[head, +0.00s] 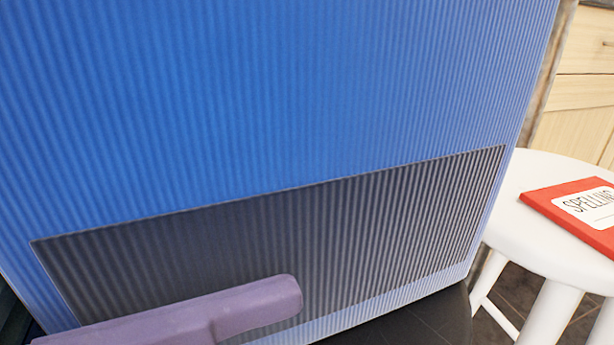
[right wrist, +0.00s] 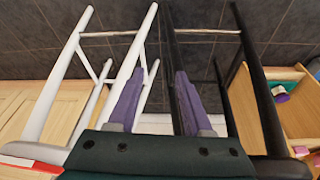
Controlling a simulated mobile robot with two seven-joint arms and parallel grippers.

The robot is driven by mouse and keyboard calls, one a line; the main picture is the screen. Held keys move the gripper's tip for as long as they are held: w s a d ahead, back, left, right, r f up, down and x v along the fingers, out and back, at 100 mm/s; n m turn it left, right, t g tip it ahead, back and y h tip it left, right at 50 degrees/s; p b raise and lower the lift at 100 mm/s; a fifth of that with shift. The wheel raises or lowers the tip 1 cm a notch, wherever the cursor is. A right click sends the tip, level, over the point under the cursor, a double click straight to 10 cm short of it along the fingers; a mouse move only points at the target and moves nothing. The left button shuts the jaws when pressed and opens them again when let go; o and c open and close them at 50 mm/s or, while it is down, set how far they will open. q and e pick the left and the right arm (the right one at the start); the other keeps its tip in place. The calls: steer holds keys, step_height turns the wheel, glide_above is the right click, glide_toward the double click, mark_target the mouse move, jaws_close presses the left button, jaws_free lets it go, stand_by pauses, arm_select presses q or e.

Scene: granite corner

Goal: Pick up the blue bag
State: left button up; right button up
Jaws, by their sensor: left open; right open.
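The blue bag (head: 290,100) fills most of the head view as a large ribbed blue face, very close to the camera. A dark grey ribbed panel (head: 330,220) crosses its lower part. Its top is cut off by the frame. My left gripper (head: 270,300) shows as a purple finger in front of the bag's lower left; I cannot tell whether it touches. It is open. My right gripper (right wrist: 158,78) is open and empty in the right wrist view, its two purple fingers apart. The bag cannot be made out in that view.
A white stool (head: 535,165) bearing a red spelling book (head: 570,205) stands right of the bag. A dark surface (head: 420,325) lies below the bag. The right wrist view shows white stool legs (right wrist: 50,90), black legs (right wrist: 260,95) and a wooden shelf (right wrist: 295,110) at right.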

arm_select(q)
steer(key=shift+c, duration=0.2)
steer(key=shift+a, duration=0.1)
steer(key=shift+c, duration=0.9)
steer(key=c, duration=1.3)
steer(key=shift+r, duration=0.1)
steer(key=shift+c, duration=0.2)
step_height(320, 180, up, 20)
steer(key=p, duration=1.4)
